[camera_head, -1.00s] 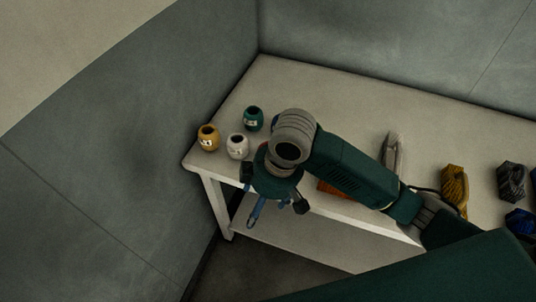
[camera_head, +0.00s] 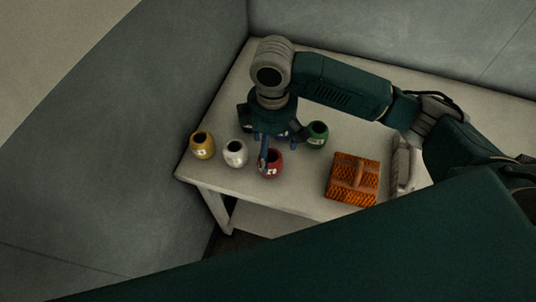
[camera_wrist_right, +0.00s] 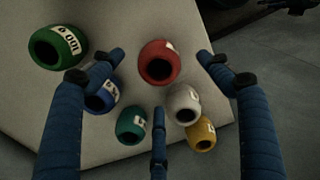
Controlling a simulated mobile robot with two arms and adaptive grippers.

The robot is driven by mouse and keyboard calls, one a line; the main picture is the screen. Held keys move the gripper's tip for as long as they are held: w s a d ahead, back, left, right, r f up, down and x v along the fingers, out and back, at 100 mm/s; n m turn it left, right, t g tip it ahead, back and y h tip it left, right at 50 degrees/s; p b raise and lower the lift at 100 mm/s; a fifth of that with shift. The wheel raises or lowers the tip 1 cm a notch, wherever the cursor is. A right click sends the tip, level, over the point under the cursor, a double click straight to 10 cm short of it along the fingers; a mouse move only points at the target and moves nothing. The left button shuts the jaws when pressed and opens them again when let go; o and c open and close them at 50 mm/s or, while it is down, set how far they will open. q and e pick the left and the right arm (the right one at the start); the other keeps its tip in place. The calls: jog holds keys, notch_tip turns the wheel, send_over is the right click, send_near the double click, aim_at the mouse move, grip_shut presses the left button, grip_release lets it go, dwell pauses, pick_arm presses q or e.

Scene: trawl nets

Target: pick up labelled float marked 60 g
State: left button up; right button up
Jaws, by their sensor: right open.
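Several barrel-shaped labelled floats stand on the table. In the head view I see a yellow (camera_head: 202,147), a white (camera_head: 235,155), a red (camera_head: 271,166) and a green float (camera_head: 318,135). The wrist view also shows a blue float (camera_wrist_right: 101,98) and a teal float (camera_wrist_right: 131,127). The green float's label seems to read 100 in the wrist view (camera_wrist_right: 68,48); I cannot tell which is marked 60 g. My right gripper (camera_head: 272,145) is open and empty above the floats, fingers spread, with the red float (camera_wrist_right: 158,66) between them in the wrist view. My left gripper is not in view.
An orange brush-like block (camera_head: 345,190) with a handle and a grey upright object (camera_head: 402,165) stand on the white table (camera_head: 300,195) to the right of the floats. Walls close off the table's left and back. The floats stand close together.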

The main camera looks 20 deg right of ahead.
aim_at(271, 155)
jog(key=f, duration=0.2)
jog(key=shift+s+f, duration=0.2)
jog(key=shift+f, duration=0.15)
jog(key=shift+w+f, duration=0.15)
jog(key=shift+f, duration=0.2)
jog(key=f, duration=0.3)
jog(key=f+p, duration=0.1)
jog(key=shift+w+f, duration=0.15)
jog(key=shift+w, duration=0.1)
jog(key=shift+f, duration=0.15)
jog(key=c, duration=1.2)
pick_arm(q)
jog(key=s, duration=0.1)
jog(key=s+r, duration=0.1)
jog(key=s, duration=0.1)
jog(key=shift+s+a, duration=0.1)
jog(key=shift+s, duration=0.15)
pick_arm(e)
jog(key=shift+c, duration=0.8)
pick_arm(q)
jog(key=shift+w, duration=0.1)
pick_arm(e)
jog(key=shift+w, duration=0.1)
